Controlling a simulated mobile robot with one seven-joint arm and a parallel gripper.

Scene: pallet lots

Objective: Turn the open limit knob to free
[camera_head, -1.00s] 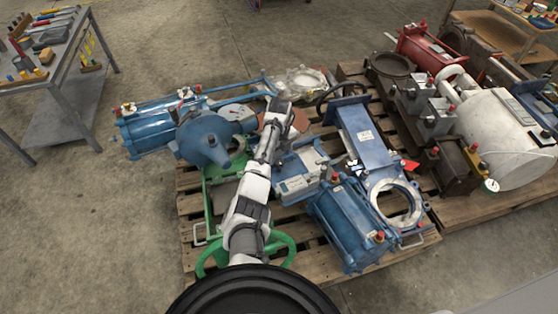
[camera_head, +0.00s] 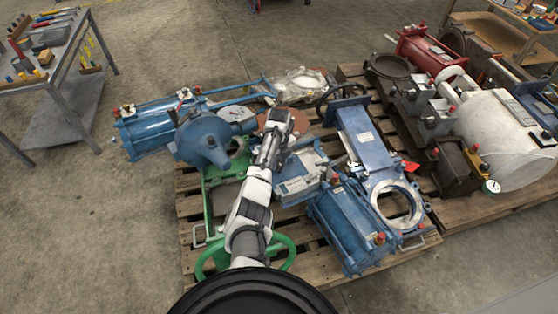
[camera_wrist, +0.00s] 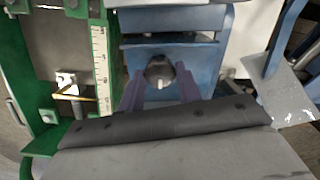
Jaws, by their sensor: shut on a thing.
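In the wrist view, a dark rounded knob (camera_wrist: 160,68) with a small pale mark at its lower edge stands on a blue housing (camera_wrist: 205,55). My gripper (camera_wrist: 161,84) has its two purplish fingers on either side of the knob and is shut on it. The lettering around the knob, if any, cannot be read, so its setting cannot be told. In the head view, my gripper (camera_head: 277,124) is over the middle of the loaded pallet, beside a blue box with a pale label (camera_head: 300,174). The knob is hidden there behind my arm.
A green frame with a ruler-like scale (camera_wrist: 99,62) lies close left of the knob. Blue cylinders (camera_head: 350,221) and a blue valve body with a round opening (camera_head: 398,206) crowd the pallet (camera_head: 190,207). Bare floor lies left of it.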

